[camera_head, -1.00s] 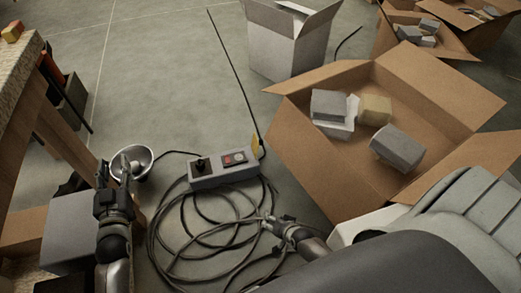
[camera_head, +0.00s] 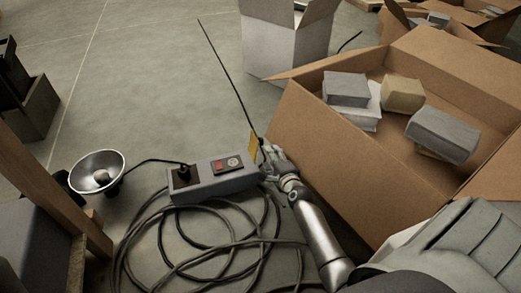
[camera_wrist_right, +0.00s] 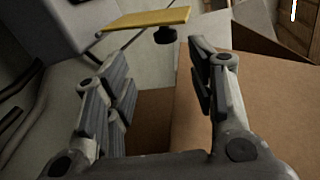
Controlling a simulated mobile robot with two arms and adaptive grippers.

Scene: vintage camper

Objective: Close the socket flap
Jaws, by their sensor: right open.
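A grey power strip (camera_head: 213,177) lies on the floor with a black plug and a red switch on top. Its yellow socket flap (camera_head: 254,148) stands raised at the right end. In the right wrist view the flap (camera_wrist_right: 150,18) shows as a yellow plate, just beyond the fingertips, with a dark knob-like part below it. My right gripper (camera_head: 268,153) is beside the flap, on its right. In the right wrist view the gripper (camera_wrist_right: 160,75) is open, with nothing between its fingers. My left gripper is out of view.
A coiled black cable (camera_head: 190,240) lies in front of the strip. A metal lamp (camera_head: 97,172) is at left. An open cardboard box (camera_head: 335,165) with several blocks stands close to my right arm. A white box (camera_head: 287,40) is behind.

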